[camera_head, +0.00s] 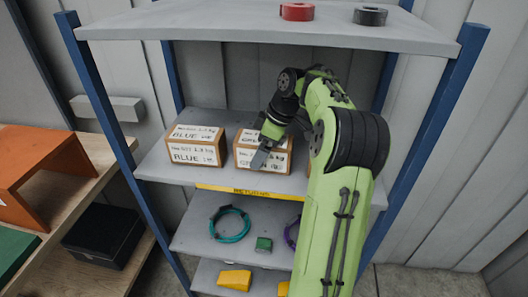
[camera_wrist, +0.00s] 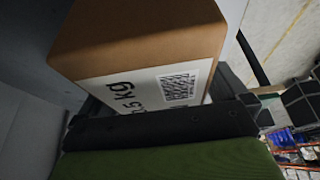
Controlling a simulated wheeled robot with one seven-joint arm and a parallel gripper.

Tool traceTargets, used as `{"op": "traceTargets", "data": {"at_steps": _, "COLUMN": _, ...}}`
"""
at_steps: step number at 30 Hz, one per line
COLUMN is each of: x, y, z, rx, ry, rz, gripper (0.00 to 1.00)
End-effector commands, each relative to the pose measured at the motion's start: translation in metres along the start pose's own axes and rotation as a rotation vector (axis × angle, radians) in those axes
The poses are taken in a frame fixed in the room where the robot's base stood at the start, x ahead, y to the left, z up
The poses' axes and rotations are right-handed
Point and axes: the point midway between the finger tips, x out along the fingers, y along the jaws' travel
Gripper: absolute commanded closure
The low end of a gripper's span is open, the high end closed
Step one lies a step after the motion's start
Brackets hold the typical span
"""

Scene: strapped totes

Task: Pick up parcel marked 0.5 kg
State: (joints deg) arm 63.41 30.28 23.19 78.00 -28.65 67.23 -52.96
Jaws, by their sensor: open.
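Cardboard parcels with white labels stand on the middle shelf in the head view. The left parcel (camera_head: 195,148) has a label that seems to read "BLUE" below a kg line; its weight digits are too small to be sure of. The middle parcel (camera_head: 279,160) has a similar label starting with "GR", partly covered by my gripper (camera_head: 262,156). My gripper is open, in front of the middle parcel. In the wrist view, a parcel (camera_wrist: 140,38) with a label ending in ".5 kg" is close beyond the dark finger; the first digit is hidden.
A grey upper shelf (camera_head: 270,28) hangs over the parcels and carries a red roll (camera_head: 297,12) and a black roll (camera_head: 370,16). Blue posts (camera_head: 98,90) flank the shelf. A lower shelf holds a teal cable coil (camera_head: 231,224). An orange stand (camera_head: 40,165) is at left.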

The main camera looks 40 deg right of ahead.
Motion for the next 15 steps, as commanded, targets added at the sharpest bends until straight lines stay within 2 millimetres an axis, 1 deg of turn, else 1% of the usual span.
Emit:
{"op": "traceTargets", "data": {"at_steps": 7, "x": 0.0007, "y": 0.0, "z": 0.0002, "rx": 0.0, "ry": 0.0, "rz": 0.0, "gripper": 0.0}}
{"op": "traceTargets", "data": {"at_steps": 8, "x": 0.0006, "y": 0.0, "z": 0.0002, "rx": 0.0, "ry": 0.0, "rz": 0.0, "gripper": 0.03}}
{"op": "traceTargets", "data": {"at_steps": 15, "x": 0.0006, "y": 0.0001, "z": 0.0002, "rx": 0.0, "ry": 0.0, "rz": 0.0, "gripper": 0.4}}
